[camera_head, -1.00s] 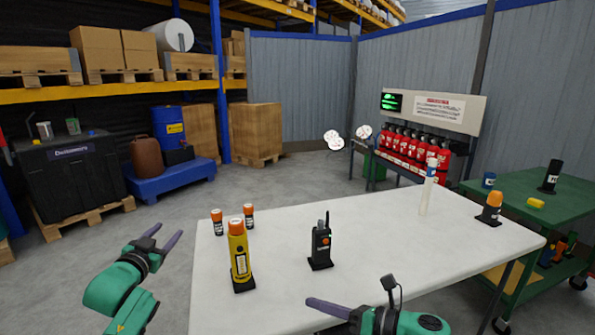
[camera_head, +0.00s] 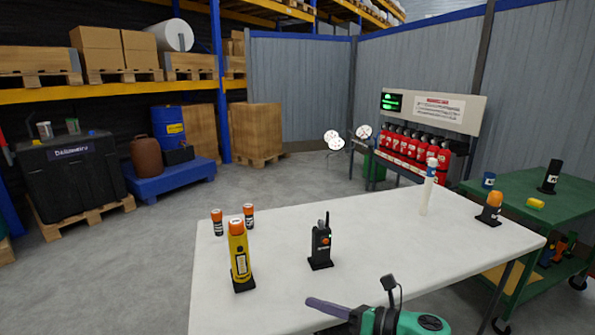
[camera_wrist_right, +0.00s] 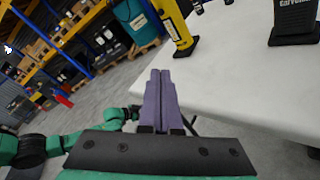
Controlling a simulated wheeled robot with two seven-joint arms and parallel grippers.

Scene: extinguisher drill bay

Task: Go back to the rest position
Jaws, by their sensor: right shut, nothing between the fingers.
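My right gripper (camera_head: 328,308) is at the near edge of the white table (camera_head: 380,225) in the head view. Its purple fingers are shut together with nothing between them, as the right wrist view (camera_wrist_right: 160,95) also shows. A yellow flashlight with an orange cap (camera_head: 239,256) stands on a black base to the left of it. A black radio (camera_head: 320,243) stands upright on its base, beyond the gripper. My left gripper is out of the head view. A green arm part of mine shows at the left of the right wrist view, but no left fingers can be made out.
Two small orange-capped cylinders (camera_head: 217,222) stand at the table's left edge. A green cart (camera_head: 570,211) is beside the table. The table's front middle is clear.

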